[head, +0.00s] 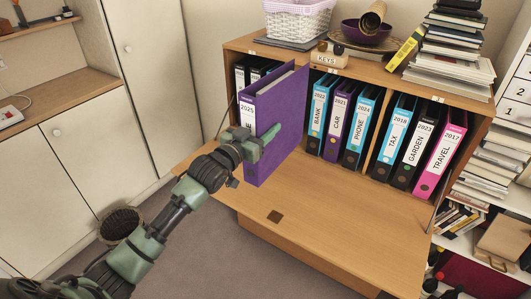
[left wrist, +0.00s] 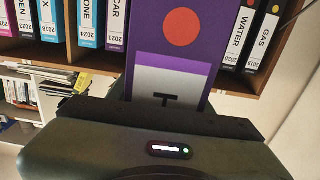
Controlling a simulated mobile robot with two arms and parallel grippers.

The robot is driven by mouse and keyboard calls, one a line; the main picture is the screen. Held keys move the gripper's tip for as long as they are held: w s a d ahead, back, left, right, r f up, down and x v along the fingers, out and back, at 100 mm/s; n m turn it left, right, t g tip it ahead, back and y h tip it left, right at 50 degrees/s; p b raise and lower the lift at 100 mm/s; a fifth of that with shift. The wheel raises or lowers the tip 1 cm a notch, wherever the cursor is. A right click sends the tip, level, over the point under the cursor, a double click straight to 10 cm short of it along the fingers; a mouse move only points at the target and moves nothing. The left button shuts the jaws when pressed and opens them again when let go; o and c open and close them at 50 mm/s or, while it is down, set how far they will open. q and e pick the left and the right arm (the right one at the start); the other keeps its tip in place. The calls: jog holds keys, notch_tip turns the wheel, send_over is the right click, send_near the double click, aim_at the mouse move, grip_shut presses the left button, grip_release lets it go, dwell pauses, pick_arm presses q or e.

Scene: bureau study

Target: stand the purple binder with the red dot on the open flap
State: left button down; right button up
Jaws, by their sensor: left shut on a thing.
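The purple binder (head: 279,105) is upright in front of the left part of the cabinet, over the open flap (head: 325,215). Its white label reads 2025. In the left wrist view the binder (left wrist: 146,40) shows its spine, with a red dot (left wrist: 181,27) near the label. My left gripper (head: 258,142) is shut on the binder from the spine side. The flap is a flat wooden board, folded down in front of the shelf. I cannot tell whether the binder's lower edge touches it. My right gripper is not in view.
Several binders stand in the cabinet, including a purple CAR binder (head: 336,120) and a pink TRAVEL binder (head: 440,158). The middle and right of the flap are bare except for a small dark square (head: 275,217). Books (head: 450,62) and a white basket (head: 298,20) stand on top.

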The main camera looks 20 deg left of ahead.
aim_at(250, 165)
pick_arm(q)
jog(key=shift+f, duration=4.4)
jog(key=c, duration=1)
grip_release()
jog(key=shift+f, duration=0.35)
jog(key=o, duration=0.4)
jog(key=shift+s, duration=0.1)
jog(key=shift+r, duration=0.2)
jog(key=shift+s+f, duration=0.15)
jog(key=shift+s, duration=0.1)
jog(key=s, duration=0.3)
jog(key=s+a, duration=0.1)
jog(key=s, duration=0.3)
jog(key=s+a, duration=0.1)
jog(key=s, duration=0.3)
jog(key=shift+s+b, duration=0.15)
jog(key=shift+b, duration=0.25)
